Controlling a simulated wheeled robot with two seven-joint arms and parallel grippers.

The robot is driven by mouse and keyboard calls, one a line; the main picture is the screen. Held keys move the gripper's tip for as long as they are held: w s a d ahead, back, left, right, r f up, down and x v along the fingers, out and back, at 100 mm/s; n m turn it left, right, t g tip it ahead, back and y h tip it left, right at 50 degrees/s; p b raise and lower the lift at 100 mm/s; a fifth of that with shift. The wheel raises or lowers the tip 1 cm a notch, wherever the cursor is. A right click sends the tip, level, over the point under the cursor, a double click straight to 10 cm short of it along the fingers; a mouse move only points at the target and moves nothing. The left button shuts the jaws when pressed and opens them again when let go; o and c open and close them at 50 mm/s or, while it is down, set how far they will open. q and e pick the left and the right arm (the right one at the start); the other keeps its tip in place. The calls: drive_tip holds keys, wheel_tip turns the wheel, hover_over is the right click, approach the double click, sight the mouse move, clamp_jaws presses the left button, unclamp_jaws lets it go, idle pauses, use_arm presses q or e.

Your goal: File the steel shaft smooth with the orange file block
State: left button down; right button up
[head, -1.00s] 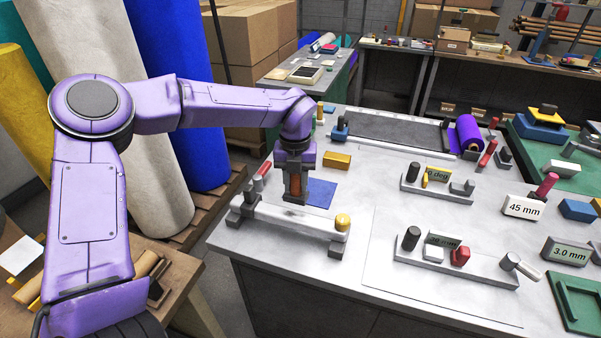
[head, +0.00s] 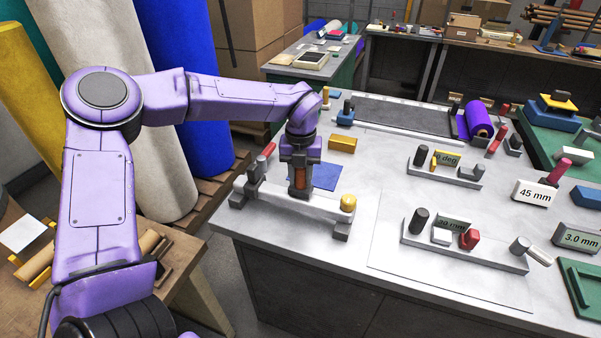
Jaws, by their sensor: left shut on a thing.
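The steel shaft (head: 322,205) lies level across two dark supports near the left front of the grey workbench, with a yellow knob at its right end. My left gripper (head: 299,190) points down over the middle of the shaft and is shut on the orange file block (head: 299,179). The block shows only as an orange strip between the fingers, down at the shaft; whether it touches the shaft I cannot tell. My right gripper is not in view.
A blue sheet (head: 326,176) and a yellow block (head: 342,144) lie behind the shaft. Two grey fixtures with pegs (head: 445,172) (head: 470,250) stand to the right. A purple roll (head: 477,120) is at the back. The front of the bench is clear.

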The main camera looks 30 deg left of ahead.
use_arm(q)
drive_tip(key=shift+f, duration=0.1)
drive_tip(key=shift+s, duration=0.1)
drive_tip(key=shift+f+b, duration=0.4)
drive_tip(key=shift+f, duration=0.05)
idle(0.5)
drive_tip(key=shift+s+d+r, duration=0.1)
drive_tip(key=shift+s+d, duration=0.05)
drive_tip(key=shift+s, duration=0.45)
drive_tip(key=shift+s+d+r, duration=0.1)
drive_tip(key=shift+s+d, duration=0.05)
drive_tip(key=shift+s, duration=0.4)
drive_tip(key=shift+w+f, duration=0.1)
drive_tip(key=shift+w+a+f, duration=0.1)
drive_tip(key=shift+w+a, duration=0.05)
drive_tip(key=shift+w, duration=0.4)
drive_tip(key=shift+w+a, duration=0.15)
drive_tip(key=shift+w, duration=0.4)
